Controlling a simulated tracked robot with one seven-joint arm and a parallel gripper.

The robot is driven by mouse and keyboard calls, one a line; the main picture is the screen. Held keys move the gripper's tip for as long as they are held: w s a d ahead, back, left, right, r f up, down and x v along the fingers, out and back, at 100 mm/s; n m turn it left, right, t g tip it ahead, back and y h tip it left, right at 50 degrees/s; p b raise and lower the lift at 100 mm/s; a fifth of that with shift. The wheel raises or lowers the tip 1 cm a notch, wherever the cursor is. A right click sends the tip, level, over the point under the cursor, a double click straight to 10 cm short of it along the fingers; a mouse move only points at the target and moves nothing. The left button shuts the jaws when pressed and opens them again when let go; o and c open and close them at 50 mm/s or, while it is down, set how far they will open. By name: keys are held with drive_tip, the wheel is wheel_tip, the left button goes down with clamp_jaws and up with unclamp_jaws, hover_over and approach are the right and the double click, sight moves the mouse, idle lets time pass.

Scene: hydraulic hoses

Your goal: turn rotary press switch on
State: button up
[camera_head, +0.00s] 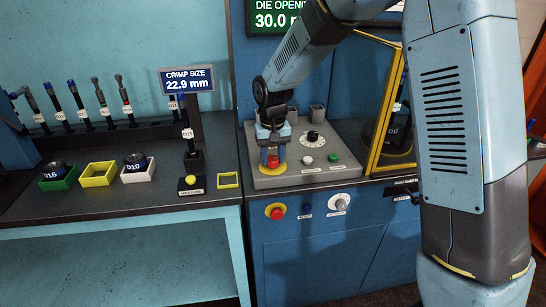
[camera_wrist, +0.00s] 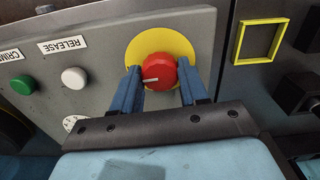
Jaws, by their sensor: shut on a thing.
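The red rotary knob (camera_wrist: 158,76) sits on a round yellow plate (camera_wrist: 162,43) at the panel corner. Its white mark points left in the wrist view. In the head view the red knob (camera_head: 271,162) shows below my gripper (camera_head: 270,150), which points down over it. In the wrist view the two blue fingers of my gripper (camera_wrist: 161,82) stand on either side of the knob, shut on it. The fingers hide parts of the knob's sides.
The grey panel also carries a white button (camera_head: 307,160), a green button (camera_head: 333,157) and a black dial knob (camera_head: 312,137). A red button (camera_head: 276,211) and a grey switch (camera_head: 339,203) are on the cabinet front. A yellow-framed guard (camera_head: 385,110) stands right.

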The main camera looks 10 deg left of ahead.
sight(273, 158)
drive_tip(key=shift+w+r+m, duration=0.1)
drive_tip(key=shift+w+m, duration=0.05)
drive_tip(key=shift+m, duration=0.25)
drive_tip(key=o, duration=1.1)
drive_tip(key=shift+c, duration=0.2)
wheel_tip(273, 158, up, 14)
drive_tip(key=shift+f, duration=0.2)
